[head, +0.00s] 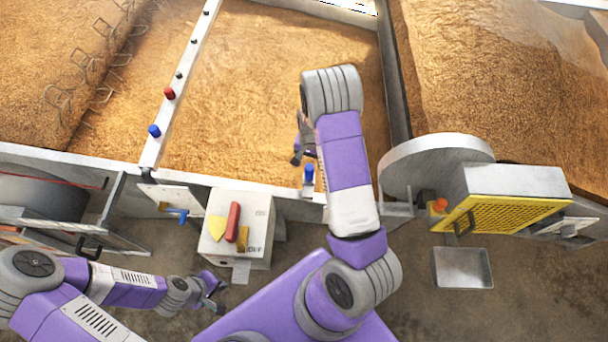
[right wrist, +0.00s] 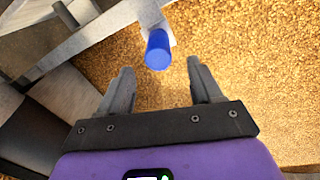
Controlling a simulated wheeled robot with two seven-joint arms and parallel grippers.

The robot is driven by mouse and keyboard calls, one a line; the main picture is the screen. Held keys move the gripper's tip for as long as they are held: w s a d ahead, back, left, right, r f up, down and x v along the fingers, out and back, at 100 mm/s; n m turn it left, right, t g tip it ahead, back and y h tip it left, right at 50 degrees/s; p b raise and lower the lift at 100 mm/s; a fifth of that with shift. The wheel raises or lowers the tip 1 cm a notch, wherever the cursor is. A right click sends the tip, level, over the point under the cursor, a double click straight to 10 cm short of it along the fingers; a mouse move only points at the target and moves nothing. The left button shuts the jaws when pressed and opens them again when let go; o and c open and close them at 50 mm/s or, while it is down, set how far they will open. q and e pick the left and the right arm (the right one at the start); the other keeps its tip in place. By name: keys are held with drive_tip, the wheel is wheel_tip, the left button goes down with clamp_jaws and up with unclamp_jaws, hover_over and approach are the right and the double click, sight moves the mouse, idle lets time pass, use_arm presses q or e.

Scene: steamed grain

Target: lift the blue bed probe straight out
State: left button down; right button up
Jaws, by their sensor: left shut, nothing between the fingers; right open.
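The blue bed probe (head: 308,173) stands at the front wall of the middle grain bed, with its blue handle showing. In the right wrist view its blue cap (right wrist: 158,50) appears just beyond the fingertips, centred between them. My right gripper (head: 303,155) is open and close to the probe, with nothing between its fingers (right wrist: 157,80). I cannot tell how far apart in height they are. The probe's lower part is hidden. My left gripper (head: 215,299) is shut and empty, low at the left, away from the probe.
A light rail (head: 183,85) carries another blue knob (head: 154,131) and a red one (head: 169,93). A box (head: 258,210) holding yellow and red tools stands left of the probe. A round grey housing (head: 437,158) and a yellow grille (head: 505,216) lie right. A metal tray (head: 463,285) sits below.

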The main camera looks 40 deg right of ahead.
sight(310, 166)
drive_tip(key=shift+s+f, duration=0.25)
drive_tip(key=shift+f, duration=0.05)
wheel_tip(310, 166, down, 3)
drive_tip(key=shift+w+r+b, duration=0.1)
drive_tip(key=shift+r+b, duration=0.1)
drive_tip(key=shift+b, duration=0.3)
wheel_tip(310, 166, down, 5)
drive_tip(key=shift+a+r+b, duration=0.15)
drive_tip(key=shift+r+b, duration=0.05)
drive_tip(key=shift+b, duration=0.75)
drive_tip(key=shift+r, duration=0.1)
drive_tip(key=shift+c, duration=0.2)
drive_tip(key=c, duration=1.2)
drive_tip(key=shift+o, duration=0.2)
wheel_tip(310, 166, up, 28)
drive_tip(key=p, duration=0.9)
clamp_jaws()
